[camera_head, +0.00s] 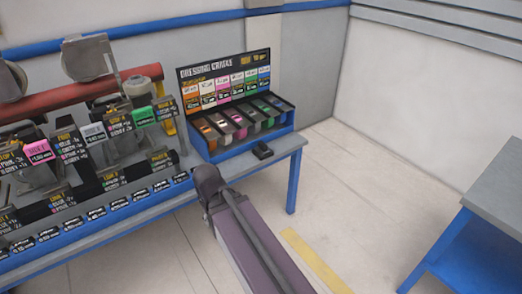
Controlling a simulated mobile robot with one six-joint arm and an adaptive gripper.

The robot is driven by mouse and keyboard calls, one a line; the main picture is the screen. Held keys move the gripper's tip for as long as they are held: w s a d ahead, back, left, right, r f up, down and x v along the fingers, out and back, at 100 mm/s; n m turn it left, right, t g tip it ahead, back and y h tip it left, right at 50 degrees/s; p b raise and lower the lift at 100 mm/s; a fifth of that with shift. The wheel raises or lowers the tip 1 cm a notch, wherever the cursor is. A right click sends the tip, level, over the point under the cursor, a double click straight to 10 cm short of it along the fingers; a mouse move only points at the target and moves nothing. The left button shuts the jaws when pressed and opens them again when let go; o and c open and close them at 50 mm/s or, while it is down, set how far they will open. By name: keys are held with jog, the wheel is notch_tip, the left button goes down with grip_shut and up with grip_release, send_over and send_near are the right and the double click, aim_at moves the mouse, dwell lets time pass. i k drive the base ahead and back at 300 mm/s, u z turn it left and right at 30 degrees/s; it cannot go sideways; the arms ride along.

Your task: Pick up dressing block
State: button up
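A small black block (263,150) lies on the grey table top, just in front of the right end of a blue tray rack; it may be the dressing block, but no label can be read on it. The rack (206,157) has a black sign headed with a word like "DRESSING" and slots holding several small coloured pieces. My arm reaches up from the bottom, and its dark joint is in front of the table's edge, left of and below the black block. My gripper's fingers do not show.
A workbench with blue edging (70,268) carries labelled bins, coloured tags and machine parts at left. A red cylinder (60,97) lies behind them. Another grey and blue table (495,190) stands at right. The floor between the tables is clear, with a yellow stripe (312,258).

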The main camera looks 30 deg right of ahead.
aim_at(262, 148)
jog(key=z, duration=0.05)
jog(key=i, duration=0.9)
jog(key=u, duration=0.05)
